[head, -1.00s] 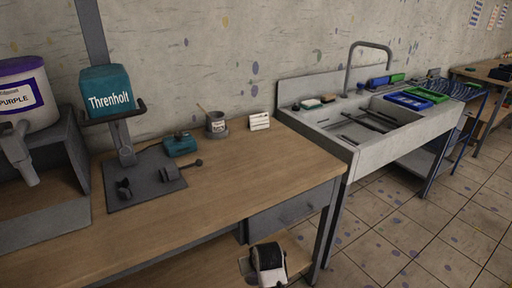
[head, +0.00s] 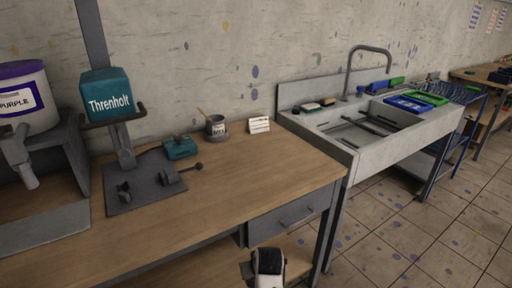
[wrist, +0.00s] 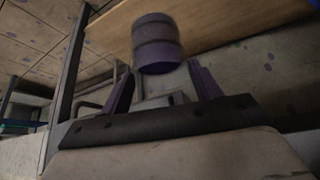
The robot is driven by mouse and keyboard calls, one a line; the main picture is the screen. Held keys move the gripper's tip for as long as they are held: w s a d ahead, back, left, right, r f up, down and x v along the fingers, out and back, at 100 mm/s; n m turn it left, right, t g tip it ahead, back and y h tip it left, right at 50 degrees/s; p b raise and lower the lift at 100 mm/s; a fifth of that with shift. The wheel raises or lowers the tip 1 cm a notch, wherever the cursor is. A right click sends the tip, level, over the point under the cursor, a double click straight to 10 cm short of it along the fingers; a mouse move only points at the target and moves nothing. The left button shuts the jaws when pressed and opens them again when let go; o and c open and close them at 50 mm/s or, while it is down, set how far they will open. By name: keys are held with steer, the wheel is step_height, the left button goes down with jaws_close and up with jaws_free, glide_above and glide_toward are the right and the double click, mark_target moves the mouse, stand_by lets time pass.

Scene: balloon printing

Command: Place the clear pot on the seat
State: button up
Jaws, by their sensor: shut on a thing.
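My gripper (wrist: 160,72) has its two purple-grey fingers on either side of a dark grey banded cylinder (wrist: 158,40) with a purple end, and is shut on it. Whether this cylinder is the clear pot cannot be told. In the head view only the black-and-white wrist part of my arm shows at the bottom edge, below the table front; the fingers and held thing are hidden there. A small labelled pot (head: 216,128) with a stick in it stands on the table near the wall. No seat can be made out for certain.
The teal Threnholt machine (head: 110,95) stands on a dark plate (head: 145,194) at left, beside a purple-lidded tub (head: 22,95). A teal box (head: 180,147) and white card (head: 259,125) are behind. The wooden tabletop (head: 235,190) is clear in front; a sink (head: 365,140) is right.

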steer(key=s+f+m+h, duration=0.1)
steer(key=s+f, duration=0.2)
steer(key=f, duration=0.4)
steer(key=s+f+m, duration=0.2)
steer(key=s+f, duration=0.1)
steer(key=f, duration=0.5)
steer(key=shift+s+f+h, duration=0.3)
steer(key=shift+s+h, duration=0.05)
steer(key=shift+h, duration=0.05)
